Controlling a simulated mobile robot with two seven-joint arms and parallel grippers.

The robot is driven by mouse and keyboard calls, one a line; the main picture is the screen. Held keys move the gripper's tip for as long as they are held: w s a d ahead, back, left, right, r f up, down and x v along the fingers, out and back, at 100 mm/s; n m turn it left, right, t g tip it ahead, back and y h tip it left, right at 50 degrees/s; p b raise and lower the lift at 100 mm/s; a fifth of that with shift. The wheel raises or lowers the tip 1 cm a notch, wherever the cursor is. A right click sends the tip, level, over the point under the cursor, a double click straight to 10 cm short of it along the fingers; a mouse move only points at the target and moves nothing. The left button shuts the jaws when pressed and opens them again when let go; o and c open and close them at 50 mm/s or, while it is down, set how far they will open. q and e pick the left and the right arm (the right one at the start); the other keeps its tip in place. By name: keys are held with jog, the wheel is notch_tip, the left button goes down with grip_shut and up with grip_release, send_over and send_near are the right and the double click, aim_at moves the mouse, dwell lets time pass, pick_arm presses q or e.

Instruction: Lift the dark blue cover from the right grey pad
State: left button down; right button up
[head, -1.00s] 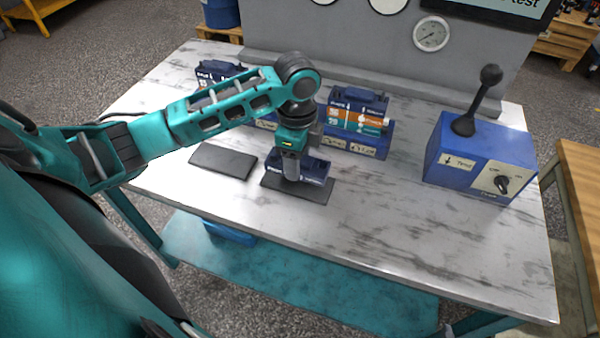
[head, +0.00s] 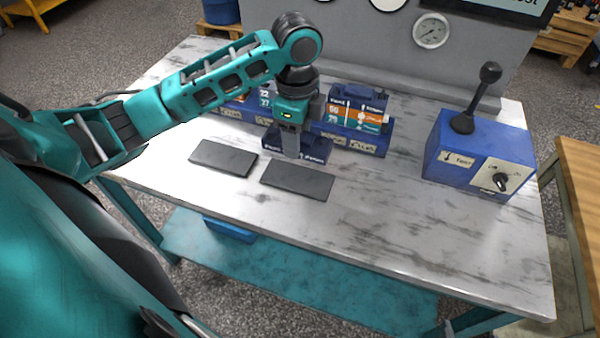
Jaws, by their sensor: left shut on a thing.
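My left gripper (head: 290,150) is shut on the dark blue cover (head: 313,149) and holds it just behind the right grey pad (head: 297,181). The cover looks raised off the table, though its exact height is hard to tell. The gripper hides part of it. The right grey pad lies flat and bare on the marbled table. The left grey pad (head: 223,158) is also bare. My right gripper is out of the picture.
Behind the cover stands a blue rack (head: 372,140) holding a block with orange and teal labels (head: 352,114). My left arm hides part of the rack's left side. A blue test box (head: 455,160) with a black lever stands at right. The table's front is clear.

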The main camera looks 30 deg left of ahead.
pick_arm(q)
jog(key=shift+r, duration=1.5)
